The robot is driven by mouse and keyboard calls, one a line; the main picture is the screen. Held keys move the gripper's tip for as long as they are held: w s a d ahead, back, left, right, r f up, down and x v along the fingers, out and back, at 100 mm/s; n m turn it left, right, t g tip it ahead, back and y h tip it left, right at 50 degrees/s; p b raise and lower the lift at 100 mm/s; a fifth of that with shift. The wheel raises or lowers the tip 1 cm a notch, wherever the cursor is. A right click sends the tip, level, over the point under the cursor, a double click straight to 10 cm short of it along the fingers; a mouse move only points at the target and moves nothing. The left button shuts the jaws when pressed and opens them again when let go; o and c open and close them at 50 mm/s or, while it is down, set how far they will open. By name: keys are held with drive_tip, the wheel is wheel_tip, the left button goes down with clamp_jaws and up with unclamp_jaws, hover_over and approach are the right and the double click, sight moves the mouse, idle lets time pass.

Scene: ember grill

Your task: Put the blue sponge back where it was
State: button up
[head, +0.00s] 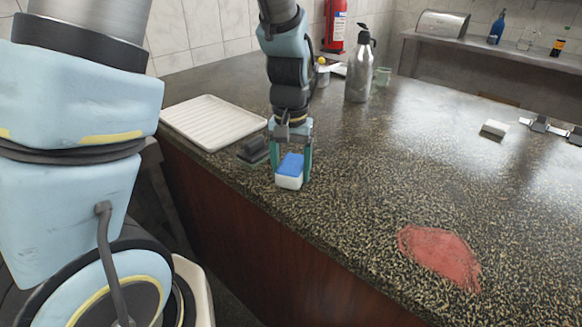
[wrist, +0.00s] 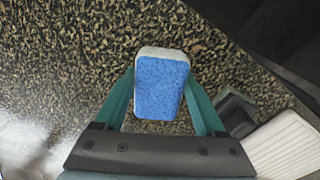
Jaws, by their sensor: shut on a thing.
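The blue sponge (head: 290,168) has a blue top and a white lower layer. It is between the two green fingers of my gripper (head: 291,170), near the counter's front edge. The wrist view shows the blue sponge (wrist: 160,88) held between both fingertips of my gripper (wrist: 160,98). I cannot tell whether its underside touches the counter or is slightly above it. A dark grey block-like object (head: 254,150) sits just left of my gripper, beside the white tray.
A white ribbed tray (head: 213,122) lies at the counter's left end. A red smear (head: 440,255) marks the counter at the front right. The middle of the counter is clear.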

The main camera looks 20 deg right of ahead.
sight(291, 166)
drive_tip(key=o, duration=1.6)
drive_tip(key=shift+f, duration=0.1)
drive_tip(key=shift+c, duration=0.2)
wheel_tip(291, 166, up, 12)
drive_tip(key=b, duration=0.1)
drive_tip(key=w+a+f+n, duration=0.1)
drive_tip(key=a+f+n, duration=0.2)
drive_tip(key=a, duration=0.9)
drive_tip(key=w+a+f+n+t, duration=0.1)
drive_tip(key=a+f, duration=0.3)
drive_tip(key=a, duration=0.8)
drive_tip(key=shift+a+n+t, duration=0.3)
drive_tip(key=shift+a+n, duration=0.1)
drive_tip(key=shift+n, duration=0.5)
